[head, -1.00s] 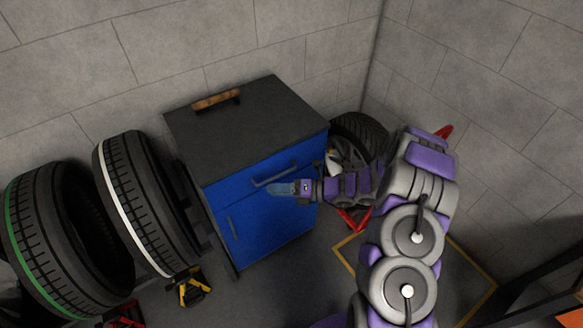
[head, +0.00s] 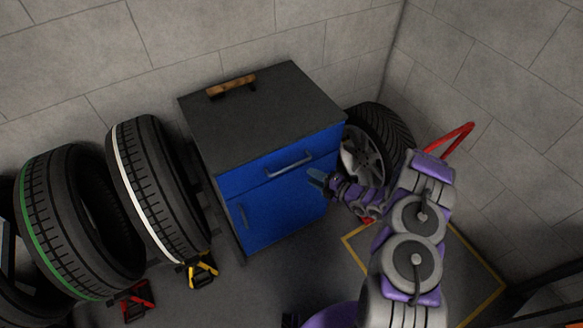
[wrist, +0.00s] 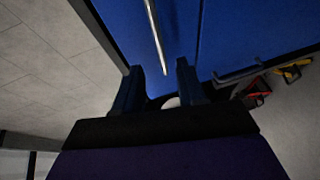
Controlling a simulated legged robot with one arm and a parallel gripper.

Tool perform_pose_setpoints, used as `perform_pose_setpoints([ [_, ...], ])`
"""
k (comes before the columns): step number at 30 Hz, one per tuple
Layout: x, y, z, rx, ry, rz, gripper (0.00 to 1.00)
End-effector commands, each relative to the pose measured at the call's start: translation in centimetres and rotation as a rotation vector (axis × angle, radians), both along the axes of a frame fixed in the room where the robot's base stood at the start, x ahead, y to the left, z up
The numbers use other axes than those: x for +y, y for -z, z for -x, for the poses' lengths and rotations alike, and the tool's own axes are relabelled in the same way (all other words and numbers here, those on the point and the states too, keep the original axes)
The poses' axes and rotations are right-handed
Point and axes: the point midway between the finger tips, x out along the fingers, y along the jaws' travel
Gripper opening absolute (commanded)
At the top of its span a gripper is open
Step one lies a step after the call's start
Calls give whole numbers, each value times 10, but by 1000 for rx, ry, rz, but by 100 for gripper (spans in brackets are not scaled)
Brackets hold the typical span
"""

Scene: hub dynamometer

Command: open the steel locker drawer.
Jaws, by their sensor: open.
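The locker (head: 262,112) has a dark top and a blue front. Its upper blue drawer (head: 245,181) looks closed, with a grey bar handle (head: 289,165) across it. A lower blue door (head: 270,214) has its own upright handle (head: 243,215). My gripper (head: 316,176) is in front of the drawer, just below and right of the bar handle. In the wrist view, my gripper (wrist: 160,82) is open and empty. The drawer handle (wrist: 156,35) shows as a bar beyond the fingertips, roughly in line with the gap and apart from them.
A brown-handled object (head: 232,86) lies on the locker top. Tyres, one white-striped (head: 150,190) and one green-striped (head: 70,225), stand left. A wheel (head: 372,150) and a red bar (head: 452,140) are at right, near the corner walls. Yellow lines mark the floor.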

Motion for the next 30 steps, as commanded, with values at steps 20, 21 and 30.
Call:
perform_pose_setpoints([
  [20,88,21,-56,0,-2,1,40],
  [21,90,21,-57,0,-1,1,40],
  [30,91,20,-58,-1,-1,0,40],
])
